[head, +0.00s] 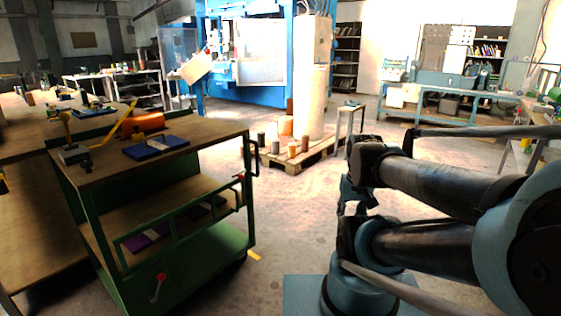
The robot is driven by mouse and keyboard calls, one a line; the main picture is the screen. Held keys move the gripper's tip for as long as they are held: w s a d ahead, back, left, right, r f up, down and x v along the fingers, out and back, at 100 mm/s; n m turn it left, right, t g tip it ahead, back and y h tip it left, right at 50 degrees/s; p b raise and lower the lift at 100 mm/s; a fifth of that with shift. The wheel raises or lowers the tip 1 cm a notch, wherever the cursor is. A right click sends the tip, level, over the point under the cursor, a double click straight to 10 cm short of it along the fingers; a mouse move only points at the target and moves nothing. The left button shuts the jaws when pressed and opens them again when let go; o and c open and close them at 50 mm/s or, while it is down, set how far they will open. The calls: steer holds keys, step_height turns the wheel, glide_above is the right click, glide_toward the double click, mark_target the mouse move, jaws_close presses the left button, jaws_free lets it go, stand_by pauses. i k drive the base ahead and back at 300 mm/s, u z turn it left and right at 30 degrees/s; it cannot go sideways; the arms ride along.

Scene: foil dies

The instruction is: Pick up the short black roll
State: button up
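Several small rolls stand on a wooden pallet (314,156) on the floor, beyond the green cart. At this distance I cannot tell for certain which is the short black one. My gripper (350,199) hangs at the end of my folded arm, right of the picture's middle. It is well apart from the rolls and nearer to the camera. Its fingers are small and dark, and I cannot tell whether they are open.
Tall pale rolls (314,100) and orange-brown short rolls (292,149) share the pallet. A small stool (349,110) stands to its right. A green cart (180,240) with wooden shelves blocks the left.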

mark_target(261, 135)
steer(key=i, duration=5.2)
steer(key=u, duration=2.05)
steer(key=i, duration=0.8)
steer(key=u, duration=0.05)
